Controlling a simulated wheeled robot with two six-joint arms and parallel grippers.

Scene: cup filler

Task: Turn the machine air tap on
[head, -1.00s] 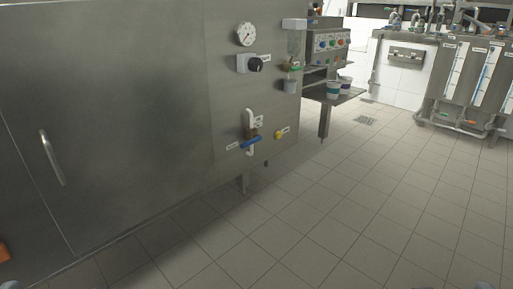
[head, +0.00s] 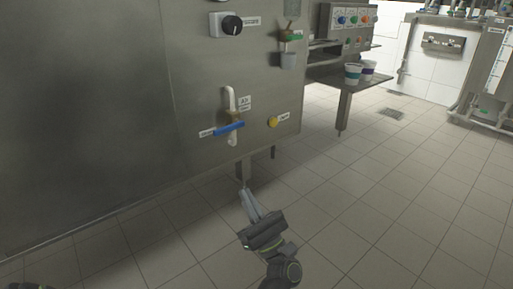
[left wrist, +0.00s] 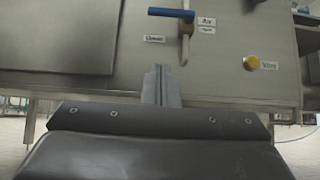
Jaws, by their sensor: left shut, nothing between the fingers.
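The air tap (head: 229,129) has a blue lever on a white vertical pipe, on the lower part of the steel machine front. The lever lies across the pipe, beside a label reading "Air". In the left wrist view the blue lever (left wrist: 170,13) shows at the top, above the fingers. My left gripper (head: 246,194) is shut and empty, below the tap and apart from it. The wrist view shows its closed fingers (left wrist: 160,72) pointing toward the panel.
A yellow button (head: 272,122) sits right of the tap. A black knob (head: 231,25) is above it. A shelf with two cups (head: 353,74) stands to the right. The tiled floor (head: 390,200) is clear on the right.

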